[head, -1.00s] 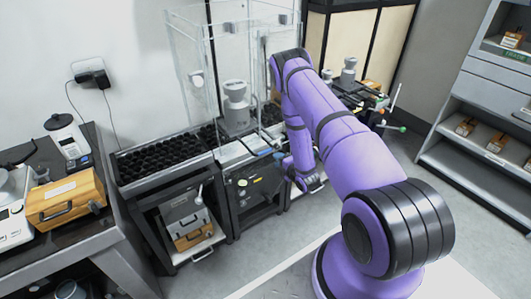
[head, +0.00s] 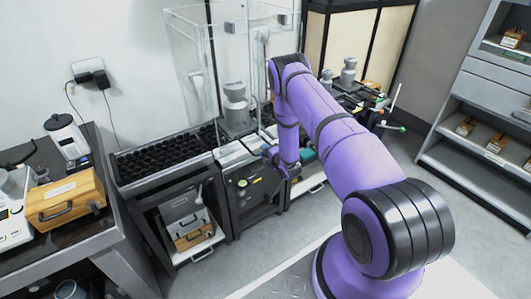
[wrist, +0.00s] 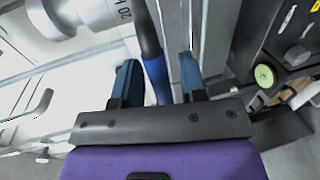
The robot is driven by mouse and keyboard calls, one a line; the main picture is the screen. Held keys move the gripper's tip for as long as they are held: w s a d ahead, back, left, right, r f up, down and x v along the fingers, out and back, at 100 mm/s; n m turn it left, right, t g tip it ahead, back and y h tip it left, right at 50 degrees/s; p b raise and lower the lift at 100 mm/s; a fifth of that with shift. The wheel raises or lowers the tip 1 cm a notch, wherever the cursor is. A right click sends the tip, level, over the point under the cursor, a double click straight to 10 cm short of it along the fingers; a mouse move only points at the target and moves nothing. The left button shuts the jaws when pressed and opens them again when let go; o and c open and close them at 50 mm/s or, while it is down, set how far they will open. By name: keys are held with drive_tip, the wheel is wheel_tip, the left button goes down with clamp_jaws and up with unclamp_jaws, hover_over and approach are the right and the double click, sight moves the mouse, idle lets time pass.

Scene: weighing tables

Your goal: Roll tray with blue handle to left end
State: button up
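A grey cylindrical weight (head: 236,110) stands in the glass case in the head view. Part of a large pale weight (wrist: 85,14) shows at the top left of the wrist view, beside a pale flat surface. The blue handle (wrist: 157,80) is a dark rod with a blue grip. It lies between the fingers of my gripper (wrist: 158,82), which are apart, with a gap visible beside the handle. In the head view my gripper (head: 271,154) is at the front edge of the bench, partly hidden by my arm. I cannot make out the tray's full outline.
A black roller bed (head: 165,157) runs left from the case and looks clear. The glass case (head: 190,75) has upright panels around the weight. A wooden box (head: 66,197) stands on the left table. Shelves (head: 485,135) stand at the right.

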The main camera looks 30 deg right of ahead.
clamp_jaws()
drive_tip(key=shift+a, duration=0.1)
drive_tip(key=s+a, duration=0.1)
drive_tip(key=a, duration=4.8)
drive_tip(key=shift+s+a, duration=0.3)
drive_tip(key=shift+s, duration=0.1)
drive_tip(key=shift+a, duration=0.1)
unclamp_jaws()
